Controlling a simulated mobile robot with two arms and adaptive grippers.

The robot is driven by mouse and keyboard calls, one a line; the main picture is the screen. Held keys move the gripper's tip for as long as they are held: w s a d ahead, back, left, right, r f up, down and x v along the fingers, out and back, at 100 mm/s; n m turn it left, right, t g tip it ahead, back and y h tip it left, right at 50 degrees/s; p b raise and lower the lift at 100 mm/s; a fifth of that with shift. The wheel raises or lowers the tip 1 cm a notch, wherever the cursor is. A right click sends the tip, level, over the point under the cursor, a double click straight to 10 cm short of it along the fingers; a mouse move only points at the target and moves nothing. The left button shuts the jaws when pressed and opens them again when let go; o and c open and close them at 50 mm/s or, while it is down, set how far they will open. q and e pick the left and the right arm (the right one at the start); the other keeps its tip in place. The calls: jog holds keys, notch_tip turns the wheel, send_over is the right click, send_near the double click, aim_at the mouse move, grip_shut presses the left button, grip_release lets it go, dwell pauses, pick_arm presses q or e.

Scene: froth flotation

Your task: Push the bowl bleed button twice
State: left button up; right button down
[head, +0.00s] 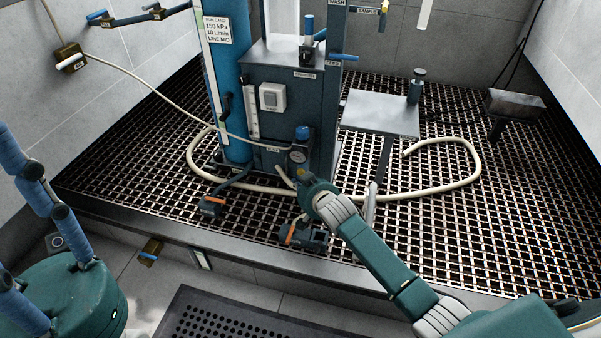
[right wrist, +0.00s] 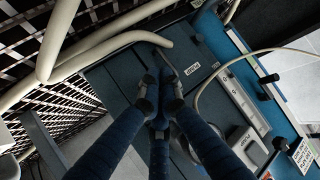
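The blue-grey flotation machine (head: 285,85) stands on the grating. The tips are near a hose end and a small label (right wrist: 192,69). I cannot make out the bleed button. My left gripper (head: 62,235) is at the left edge, tips out of frame.
Pale hose (head: 440,188) loops over the grating (head: 120,160). A grey plate on a post (head: 380,112) stands right of the machine. A black perforated mat (head: 235,318) lies in front.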

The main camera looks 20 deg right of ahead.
jog(key=shift+w+d, duration=0.25)
jog(key=shift+w, duration=0.1)
dwell(0.4)
